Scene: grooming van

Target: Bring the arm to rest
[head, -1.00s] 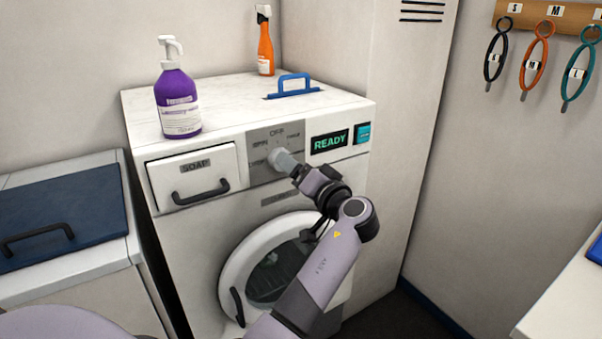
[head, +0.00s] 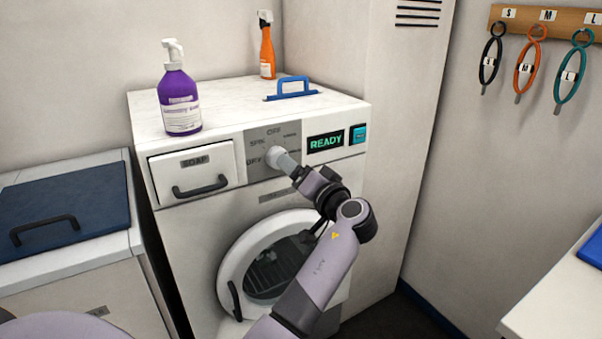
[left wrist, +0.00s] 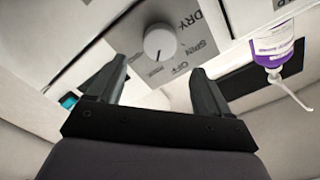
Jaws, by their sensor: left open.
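My left gripper (head: 304,174) is in front of the washing machine's control panel, at the end of my left arm. In the left wrist view its two dark fingers (left wrist: 152,88) are spread, with nothing between them. The round pale dial (head: 281,158) is just beyond the fingertips; it also shows in the left wrist view (left wrist: 160,42), apart from both fingers. Labels including OFF, SPIN and DRY surround it; I cannot tell which one it points at. The display (head: 326,142) reads READY. My right gripper is not in view.
The soap drawer (head: 195,172) and round door (head: 232,262) look shut. A white counter (head: 550,300) is at the right. Looped collars (head: 526,65) hang above it.

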